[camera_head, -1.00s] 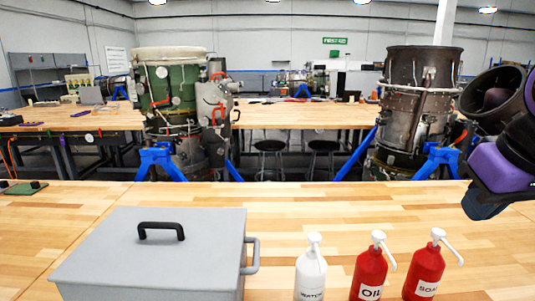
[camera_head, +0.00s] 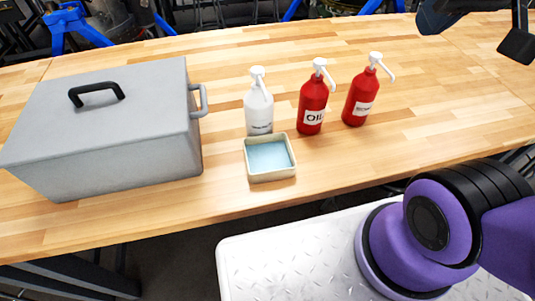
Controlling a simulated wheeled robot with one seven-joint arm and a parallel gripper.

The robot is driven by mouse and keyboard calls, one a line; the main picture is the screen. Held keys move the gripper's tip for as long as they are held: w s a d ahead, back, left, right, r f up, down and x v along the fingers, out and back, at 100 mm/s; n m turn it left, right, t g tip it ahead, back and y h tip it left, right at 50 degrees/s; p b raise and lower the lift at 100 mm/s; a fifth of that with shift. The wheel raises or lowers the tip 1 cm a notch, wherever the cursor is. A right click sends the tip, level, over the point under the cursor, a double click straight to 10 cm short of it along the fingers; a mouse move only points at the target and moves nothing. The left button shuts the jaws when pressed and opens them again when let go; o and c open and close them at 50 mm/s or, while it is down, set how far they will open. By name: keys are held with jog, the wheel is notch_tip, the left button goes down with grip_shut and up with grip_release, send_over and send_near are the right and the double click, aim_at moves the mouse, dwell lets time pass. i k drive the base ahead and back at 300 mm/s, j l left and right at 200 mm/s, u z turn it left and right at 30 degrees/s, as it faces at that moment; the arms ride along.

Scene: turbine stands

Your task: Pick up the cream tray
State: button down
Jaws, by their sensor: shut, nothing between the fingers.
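The cream tray (camera_head: 270,158) is a small, square, shallow dish with a pale blue inside. It sits upright on the wooden table near its front edge, just in front of the white pump bottle (camera_head: 258,104). My gripper (camera_head: 517,46) shows only in part, as a dark piece at the top right corner. It is shut and empty, far to the right of the tray and apart from it. Most of the gripper is cut off by the frame edge.
A grey lidded box (camera_head: 110,125) with black and grey handles stands left of the tray. A red oil bottle (camera_head: 312,105) and another red pump bottle (camera_head: 361,97) stand behind it to the right. The wooden tabletop (camera_head: 440,110) is clear further right.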

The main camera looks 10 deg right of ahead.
aim_at(269, 158)
jog(key=k+j+z, duration=0.15)
jog(key=j, duration=0.2)
jog(key=j+z, duration=0.15)
jog(key=j, duration=0.2)
jog(key=k+j+z, duration=0.15)
jog(key=j, duration=0.2)
jog(key=k+j+z, duration=0.15)
jog(key=k+j, duration=0.05)
jog(key=j, duration=0.1)
